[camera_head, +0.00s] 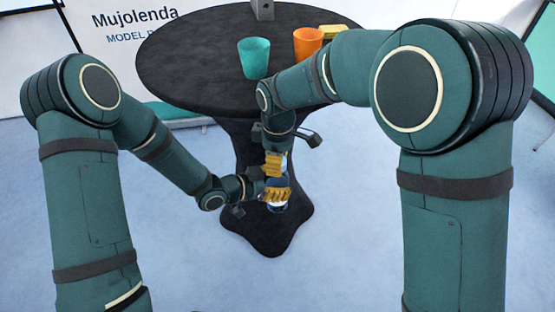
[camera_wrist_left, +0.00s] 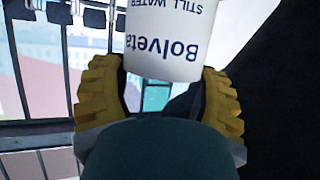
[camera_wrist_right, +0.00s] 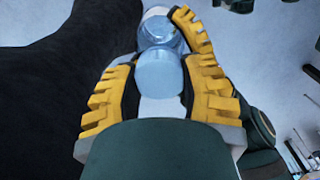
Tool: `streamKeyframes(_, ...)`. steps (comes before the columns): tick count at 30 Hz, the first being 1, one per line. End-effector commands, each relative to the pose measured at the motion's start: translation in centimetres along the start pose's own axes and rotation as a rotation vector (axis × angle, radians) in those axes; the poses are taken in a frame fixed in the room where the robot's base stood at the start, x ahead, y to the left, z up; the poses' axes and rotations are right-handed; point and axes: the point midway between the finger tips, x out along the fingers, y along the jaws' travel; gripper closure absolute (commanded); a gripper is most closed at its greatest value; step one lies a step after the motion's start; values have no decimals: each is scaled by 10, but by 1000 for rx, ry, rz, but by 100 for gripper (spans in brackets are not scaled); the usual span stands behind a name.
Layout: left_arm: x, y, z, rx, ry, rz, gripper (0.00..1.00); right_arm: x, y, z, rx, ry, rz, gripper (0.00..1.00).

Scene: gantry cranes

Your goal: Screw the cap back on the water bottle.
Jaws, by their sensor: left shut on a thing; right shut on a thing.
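The water bottle (camera_wrist_left: 165,35) has a white label with dark blue lettering, upside down in the left wrist view. My left gripper (camera_head: 276,194) is shut on the bottle, with yellow fingers on both sides of it. Part of the bottle (camera_head: 277,207) shows below those fingers in the head view. My right gripper (camera_head: 274,164) points down just above the left one. In the right wrist view its fingers are shut on a light blue, rounded cap (camera_wrist_right: 160,73). The cap lines up with the bottle (camera_wrist_right: 158,28) beyond it. I cannot tell whether its threads are engaged.
A round black-draped table (camera_head: 190,65) stands behind the grippers. On it are a teal cup (camera_head: 254,58), an orange cup (camera_head: 307,43), a grey object (camera_head: 262,10) and a yellow item (camera_head: 331,31). The pale floor in front is clear.

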Motion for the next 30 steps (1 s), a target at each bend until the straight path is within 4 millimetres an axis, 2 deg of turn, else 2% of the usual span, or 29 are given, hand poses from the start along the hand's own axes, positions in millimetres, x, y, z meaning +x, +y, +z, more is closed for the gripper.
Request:
streamKeyframes(4, 0, 0, 0, 0, 1, 1, 100, 0, 1, 0, 81, 0, 2, 100)
streamKeyframes(12, 0, 0, 0, 0, 1, 1, 100, 0, 1, 0, 85, 0, 2, 100)
streamKeyframes(13, 0, 0, 0, 0, 1, 1, 100, 0, 1, 0, 84, 0, 2, 48)
streamKeyframes(15, 0, 0, 0, 1, 1, 1, 100, 0, 1, 0, 84, 0, 2, 29)
streamKeyframes(25, 0, 0, 0, 0, 1, 1, 100, -2, 0, 0, 83, 1, 1, 29)
streamKeyframes(30, 0, 0, 0, 0, 1, 0, 100, -21, 1, -1, 83, 4, 3, 29)
